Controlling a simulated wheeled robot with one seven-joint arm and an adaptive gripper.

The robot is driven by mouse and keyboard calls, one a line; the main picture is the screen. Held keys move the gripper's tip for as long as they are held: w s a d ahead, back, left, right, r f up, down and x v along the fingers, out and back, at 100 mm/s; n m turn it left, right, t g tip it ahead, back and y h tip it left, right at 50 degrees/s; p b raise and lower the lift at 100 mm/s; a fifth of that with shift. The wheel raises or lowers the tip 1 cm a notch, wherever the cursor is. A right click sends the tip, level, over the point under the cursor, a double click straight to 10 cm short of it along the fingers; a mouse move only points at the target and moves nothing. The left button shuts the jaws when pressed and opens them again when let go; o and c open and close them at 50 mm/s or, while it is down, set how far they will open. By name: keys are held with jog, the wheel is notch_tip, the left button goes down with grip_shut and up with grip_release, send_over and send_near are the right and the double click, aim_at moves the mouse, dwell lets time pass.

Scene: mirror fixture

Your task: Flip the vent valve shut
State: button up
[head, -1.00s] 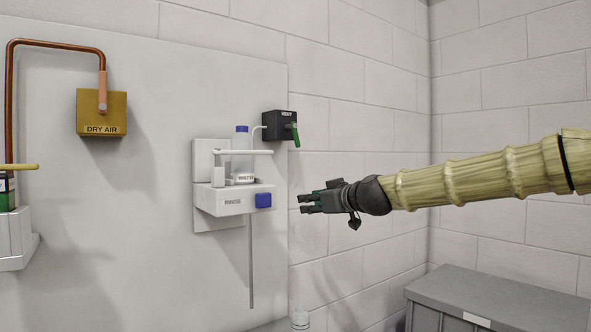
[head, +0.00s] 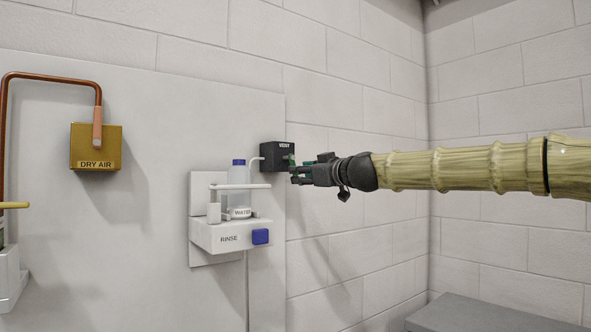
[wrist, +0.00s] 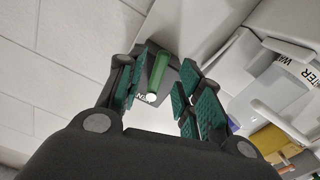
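My gripper (head: 292,168) is at the right side of the box and partly covers the lever in the head view. In the wrist view my gripper (wrist: 160,95) is open, its green-padded fingers apart on both sides of the lever. I see a gap on each side, and no clear contact.
Left of the valve is the white RINSE unit (head: 229,238) with a WATER bottle (head: 238,190) and a blue button (head: 260,236). A DRY AIR box (head: 96,148) with a copper pipe is farther left. A grey cabinet (head: 490,313) stands at lower right. The wall to the right is clear.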

jog(key=shift+p+x, duration=0.75)
jog(key=shift+x, duration=1.4)
grip_shut()
